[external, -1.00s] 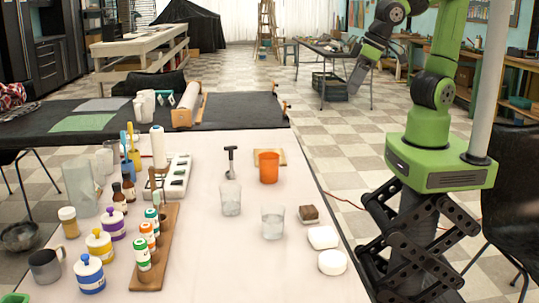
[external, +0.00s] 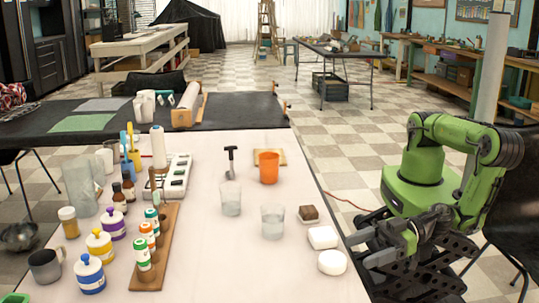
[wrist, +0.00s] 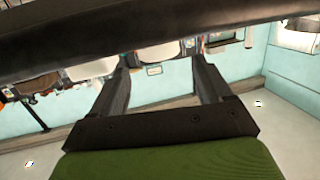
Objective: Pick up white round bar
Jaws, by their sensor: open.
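The white round bar (external: 332,262) lies on the pale table near its right edge in the external view. A white bar with squarer sides (external: 322,237) lies just behind it, and a small brown block (external: 308,213) sits farther back. My gripper (external: 364,248) is low at the table's right edge, its fingers pointing left towards the round bar, apart from it. In the wrist view my gripper (wrist: 163,85) is open with nothing between its fingers. I cannot identify the round bar in the wrist view.
Two clear glasses (external: 231,198) (external: 272,221) and an orange cup (external: 268,167) stand left of and behind the bars. A wooden rack of bottles (external: 158,245) is farther left. The table (external: 240,270) is clear left of the round bar.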

